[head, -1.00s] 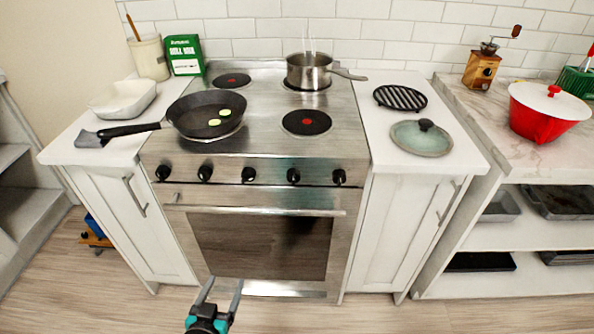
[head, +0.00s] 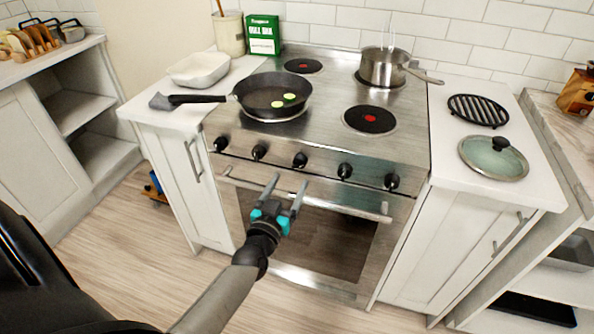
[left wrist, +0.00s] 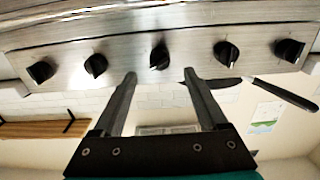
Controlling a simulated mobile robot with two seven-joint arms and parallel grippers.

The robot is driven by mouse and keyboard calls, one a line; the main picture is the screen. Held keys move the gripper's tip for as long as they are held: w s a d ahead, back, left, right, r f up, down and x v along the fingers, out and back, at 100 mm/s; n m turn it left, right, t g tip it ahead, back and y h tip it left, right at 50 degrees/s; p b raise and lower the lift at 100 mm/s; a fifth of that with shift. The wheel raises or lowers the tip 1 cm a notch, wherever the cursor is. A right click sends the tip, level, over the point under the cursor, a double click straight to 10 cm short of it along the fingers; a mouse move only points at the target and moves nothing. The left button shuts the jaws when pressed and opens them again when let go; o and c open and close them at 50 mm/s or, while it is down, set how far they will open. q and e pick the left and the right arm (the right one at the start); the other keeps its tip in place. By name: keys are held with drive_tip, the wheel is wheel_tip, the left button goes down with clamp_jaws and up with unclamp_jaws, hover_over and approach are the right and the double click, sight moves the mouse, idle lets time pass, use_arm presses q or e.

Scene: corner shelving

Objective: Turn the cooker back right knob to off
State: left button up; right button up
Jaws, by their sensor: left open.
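The steel cooker (head: 330,115) has a row of several black knobs along its front panel, among them a middle knob (head: 300,160), one right of it (head: 344,171) and a rightmost one (head: 391,181). Which knob serves the back right burner cannot be told. A steaming steel saucepan (head: 383,68) stands on the back right burner. My left gripper (head: 286,184) is open and empty, in front of the oven and below the knobs. In the left wrist view its fingers (left wrist: 159,76) point at the middle knob (left wrist: 160,55), apart from it. My right gripper is not in view.
A black frying pan (head: 272,94) with green-yellow slices sits front left, its handle over the left counter. The oven door handle (head: 310,197) crosses below the knobs. A lid (head: 494,158) and black trivet (head: 477,110) lie on the right counter. Floor before the cooker is clear.

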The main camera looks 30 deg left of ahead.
sight(297, 167)
use_arm(q)
drive_tip(key=b+x, duration=0.1)
drive_tip(key=x, duration=0.4)
drive_tip(key=shift+w, duration=0.1)
drive_tip(key=shift+w+a, duration=0.1)
drive_tip(key=shift+w, duration=0.55)
drive_tip(key=c, duration=0.6)
clamp_jaws()
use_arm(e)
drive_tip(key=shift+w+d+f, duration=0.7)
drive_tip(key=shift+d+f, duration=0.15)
